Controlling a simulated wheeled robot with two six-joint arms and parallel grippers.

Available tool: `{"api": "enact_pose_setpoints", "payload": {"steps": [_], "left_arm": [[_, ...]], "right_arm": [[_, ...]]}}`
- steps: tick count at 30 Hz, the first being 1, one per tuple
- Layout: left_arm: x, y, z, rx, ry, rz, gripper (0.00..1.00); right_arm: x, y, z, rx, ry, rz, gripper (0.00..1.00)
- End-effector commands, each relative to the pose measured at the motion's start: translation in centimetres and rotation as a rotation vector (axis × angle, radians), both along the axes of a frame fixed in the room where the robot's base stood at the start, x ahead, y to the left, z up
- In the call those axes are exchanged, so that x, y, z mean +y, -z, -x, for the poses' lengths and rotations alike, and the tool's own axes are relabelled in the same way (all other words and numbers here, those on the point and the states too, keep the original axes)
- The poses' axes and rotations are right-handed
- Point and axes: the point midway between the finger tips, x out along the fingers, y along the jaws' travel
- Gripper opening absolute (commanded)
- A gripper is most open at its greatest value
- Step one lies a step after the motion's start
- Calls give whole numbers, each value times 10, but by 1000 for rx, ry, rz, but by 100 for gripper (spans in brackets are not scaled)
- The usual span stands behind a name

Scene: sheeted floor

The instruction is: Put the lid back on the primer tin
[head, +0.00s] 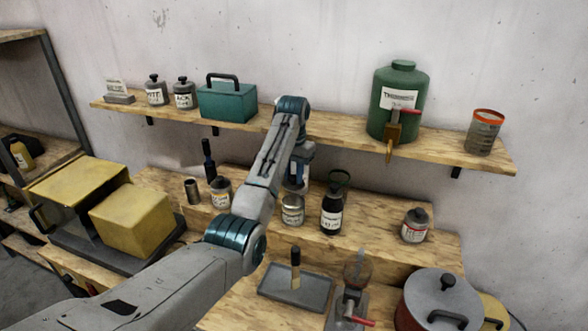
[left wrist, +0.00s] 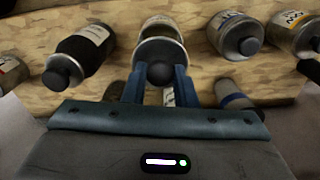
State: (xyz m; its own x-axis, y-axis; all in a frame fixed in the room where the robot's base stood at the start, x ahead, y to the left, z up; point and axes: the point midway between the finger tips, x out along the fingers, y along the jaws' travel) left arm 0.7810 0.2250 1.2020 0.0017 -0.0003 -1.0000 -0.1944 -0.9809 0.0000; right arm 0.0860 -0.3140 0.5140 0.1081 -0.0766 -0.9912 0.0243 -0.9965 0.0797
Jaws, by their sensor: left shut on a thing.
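The tin that I take for the primer tin (head: 292,212) is a small silvery can with a pale label, standing on the lower wooden shelf in the head view; its label is too small to read. My left gripper (head: 297,180) is directly above it, pointing down and partly hidden by my forearm. In the left wrist view my left gripper (left wrist: 158,84) is shut on the dark round knob of the lid (left wrist: 160,50). The lid lines up with the tin (left wrist: 160,24) behind it. I cannot tell whether they touch. My right gripper is out of view.
A dark bottle (head: 331,213) stands close right of the tin, and a labelled jar (head: 220,193) stands to its left. Another jar (head: 415,225) is farther right. A grey tray (head: 296,288) and a lidded pot (head: 440,300) are in front. The upper shelf (head: 340,132) runs behind.

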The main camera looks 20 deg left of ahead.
Motion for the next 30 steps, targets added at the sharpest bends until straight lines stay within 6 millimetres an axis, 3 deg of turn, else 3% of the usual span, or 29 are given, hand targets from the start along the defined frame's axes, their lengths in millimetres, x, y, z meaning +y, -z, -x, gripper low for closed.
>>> {"api": "enact_pose_setpoints", "payload": {"steps": [6,15,30], "left_arm": [[0,23,0,2,0,0,4],[0,45,0,2,0,0,4],[0,51,0,0,0,0,4]], "right_arm": [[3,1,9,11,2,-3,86],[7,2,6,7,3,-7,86],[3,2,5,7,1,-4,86]]}}
